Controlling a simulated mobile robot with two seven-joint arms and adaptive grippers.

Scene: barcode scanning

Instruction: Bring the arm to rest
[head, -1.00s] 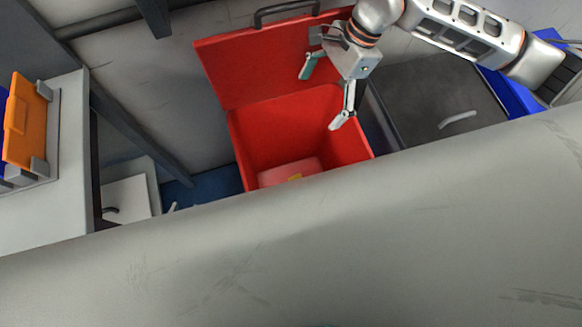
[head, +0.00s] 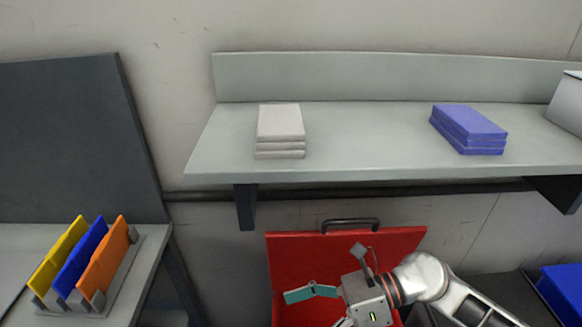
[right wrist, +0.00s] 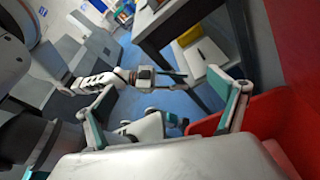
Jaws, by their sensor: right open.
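My right gripper (head: 316,308) is at the bottom of the head view, in front of the raised red lid (head: 345,262) of a red bin. Its fingers are spread and nothing is between them. In the right wrist view both fingers of the right gripper (right wrist: 165,112) stand wide apart, with the red bin's wall (right wrist: 268,112) close by at the right. The left gripper is outside the head view.
A wall shelf (head: 350,135) holds a stack of white boxes (head: 280,128) and a stack of blue boxes (head: 468,128). A rack at the left holds yellow (head: 58,255), blue (head: 82,258) and orange (head: 103,258) folders. A blue bin (head: 563,290) is at the lower right.

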